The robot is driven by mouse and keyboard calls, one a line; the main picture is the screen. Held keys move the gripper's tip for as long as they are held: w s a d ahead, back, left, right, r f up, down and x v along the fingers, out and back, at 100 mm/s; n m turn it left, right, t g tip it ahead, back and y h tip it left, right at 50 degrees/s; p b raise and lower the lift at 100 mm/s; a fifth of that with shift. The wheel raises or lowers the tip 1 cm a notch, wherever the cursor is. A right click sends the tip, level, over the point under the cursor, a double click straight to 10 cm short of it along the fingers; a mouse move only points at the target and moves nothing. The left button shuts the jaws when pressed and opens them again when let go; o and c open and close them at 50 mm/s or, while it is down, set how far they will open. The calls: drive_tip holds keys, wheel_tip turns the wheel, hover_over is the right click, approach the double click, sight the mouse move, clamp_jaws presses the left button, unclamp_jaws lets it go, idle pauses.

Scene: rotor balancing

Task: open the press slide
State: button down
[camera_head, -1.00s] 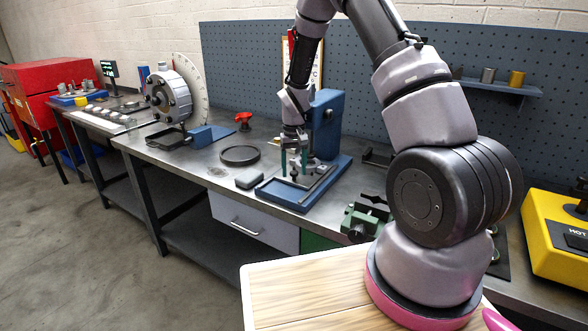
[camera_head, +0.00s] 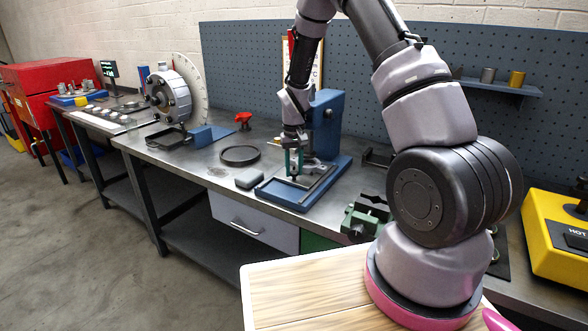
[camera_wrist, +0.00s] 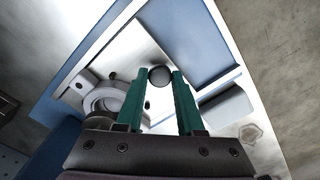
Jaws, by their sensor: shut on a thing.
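The press (camera_head: 327,125) is a blue upright on a blue base frame (camera_head: 268,193), standing on the metal bench. Its slide, a light metal plate (camera_wrist: 130,52), shows in the wrist view inside the blue frame. A dark round knob (camera_wrist: 160,75) stands up from the slide. My gripper (camera_head: 293,174) points down over the base, in front of the upright. In the wrist view its teal fingers (camera_wrist: 160,78) are shut on the knob, one on each side. A grey ring-shaped part (camera_wrist: 103,102) lies left of the fingers. The fingers partly hide the slide in the head view.
A grey block (camera_head: 249,179) and a black round dish (camera_head: 240,155) lie left of the press. A green vise (camera_head: 366,217) stands at its right front. A red knob-like part (camera_head: 243,120) is further back. The bench's front edge is close to the base.

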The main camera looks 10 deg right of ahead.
idle(0.8)
drive_tip(key=s+a, duration=0.9)
drive_tip(key=shift+s+a, duration=0.15)
drive_tip(key=shift+a, duration=0.05)
drive_tip(key=c, duration=0.5)
unclamp_jaws()
wheel_tip(320, 180, up, 11)
drive_tip(key=shift+f, duration=0.1)
